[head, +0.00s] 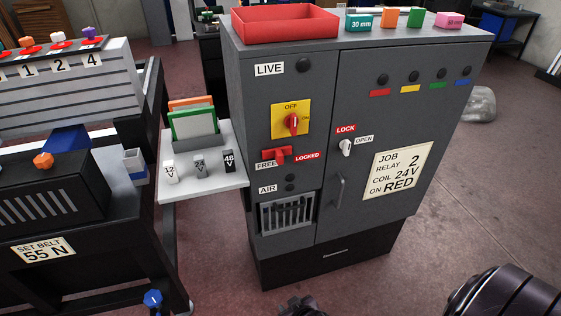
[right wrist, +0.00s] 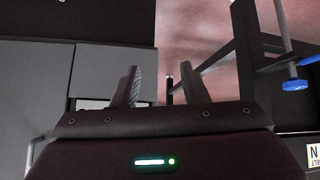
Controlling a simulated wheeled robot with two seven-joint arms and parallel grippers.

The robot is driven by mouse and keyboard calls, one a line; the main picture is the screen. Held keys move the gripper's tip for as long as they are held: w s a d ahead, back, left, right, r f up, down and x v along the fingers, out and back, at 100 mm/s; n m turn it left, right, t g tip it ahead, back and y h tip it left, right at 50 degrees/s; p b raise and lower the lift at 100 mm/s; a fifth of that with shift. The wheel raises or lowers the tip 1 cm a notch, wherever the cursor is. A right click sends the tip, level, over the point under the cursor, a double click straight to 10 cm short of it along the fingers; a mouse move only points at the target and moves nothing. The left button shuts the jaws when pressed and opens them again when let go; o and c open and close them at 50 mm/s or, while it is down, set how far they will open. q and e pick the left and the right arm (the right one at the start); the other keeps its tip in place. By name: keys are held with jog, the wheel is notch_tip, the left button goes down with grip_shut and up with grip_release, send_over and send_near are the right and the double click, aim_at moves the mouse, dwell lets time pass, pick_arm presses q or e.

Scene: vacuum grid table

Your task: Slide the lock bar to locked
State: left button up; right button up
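The red lock bar (head: 275,155) is on the left front of the grey cabinet (head: 285,100), under the yellow OFF switch plate (head: 290,120). Its red block sits near the FREE label (head: 266,166), left of the LOCKED label (head: 307,156). No gripper touches it. In the right wrist view my right gripper (right wrist: 161,85) is open, with nothing between its two fingers. A dark gripper-like part shows at the bottom edge of the head view, below the cabinet; I cannot tell which arm it belongs to. My left gripper cannot be made out.
A white LOCK/OPEN knob (head: 346,148) and a door handle (head: 340,190) stick out right of the bar. A dark bench (head: 60,205) stands at the left. Floor in front of the cabinet looks mostly clear.

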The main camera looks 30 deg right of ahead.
jog(key=w+d+r+m+t+h, duration=0.1)
jog(key=w+d+r+t, duration=0.1)
jog(key=w+r, duration=0.5)
jog(key=w+d+r+t, duration=0.2)
jog(key=w+r, duration=0.2)
jog(key=r, duration=0.6)
jog(key=m+t+h, duration=0.2)
jog(key=t+h, duration=0.1)
jog(key=t, duration=0.2)
send_near(281, 159)
jog(key=w, duration=0.3)
jog(key=x, duration=0.7)
jog(key=shift+s+d, duration=0.1)
jog(key=shift+d, duration=0.3)
grip_shut()
